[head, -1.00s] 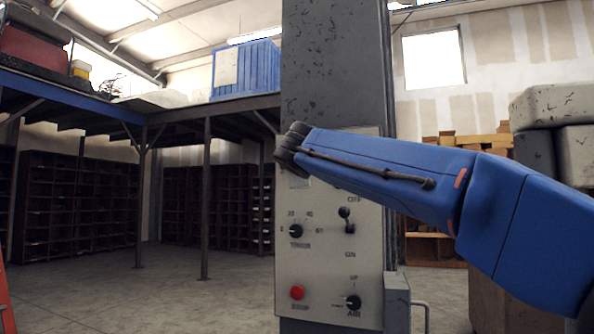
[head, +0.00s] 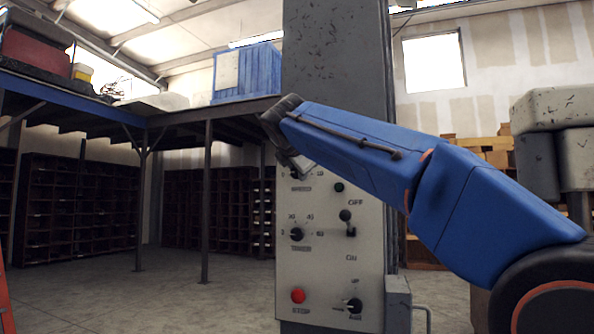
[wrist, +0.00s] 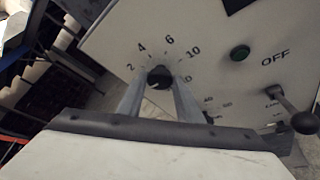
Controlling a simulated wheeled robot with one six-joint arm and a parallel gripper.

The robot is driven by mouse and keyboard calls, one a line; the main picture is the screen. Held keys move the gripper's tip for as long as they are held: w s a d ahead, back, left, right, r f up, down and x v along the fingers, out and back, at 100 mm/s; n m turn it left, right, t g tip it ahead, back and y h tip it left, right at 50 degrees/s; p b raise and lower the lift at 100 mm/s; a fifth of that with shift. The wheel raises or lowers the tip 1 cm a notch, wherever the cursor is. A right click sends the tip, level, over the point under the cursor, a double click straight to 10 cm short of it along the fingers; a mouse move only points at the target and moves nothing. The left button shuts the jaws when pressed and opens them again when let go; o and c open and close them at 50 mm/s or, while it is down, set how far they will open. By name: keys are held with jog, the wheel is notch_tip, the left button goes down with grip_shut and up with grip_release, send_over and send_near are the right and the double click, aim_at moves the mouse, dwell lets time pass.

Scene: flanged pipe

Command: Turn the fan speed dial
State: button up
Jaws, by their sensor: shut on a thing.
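The dial (wrist: 159,77) is a small black knob on a pale panel, with a printed scale of 2, 4, 6 and 10 around it in the wrist view. My gripper (wrist: 161,86) is shut on this dial, one grey finger on each side of it. In the head view, my gripper (head: 304,165) is at the upper part of the panel (head: 325,270), and the upper dial (head: 295,173) shows partly beside it. The dial's pointer direction is too small to tell.
Near the dial are a green button (head: 339,187) and a toggle switch (head: 347,222) with its lever sticking out. Lower are a second dial (head: 297,234), a red button (head: 298,295) and a third dial (head: 354,305). Open floor (head: 150,300) lies left of the column.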

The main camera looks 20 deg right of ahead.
dwell(0.4)
jog(key=o, duration=1)
jog(key=shift+o, duration=0.2)
jog(key=v, duration=1.7)
jog(key=shift+a, duration=0.2)
jog(key=shift+r, duration=0.15)
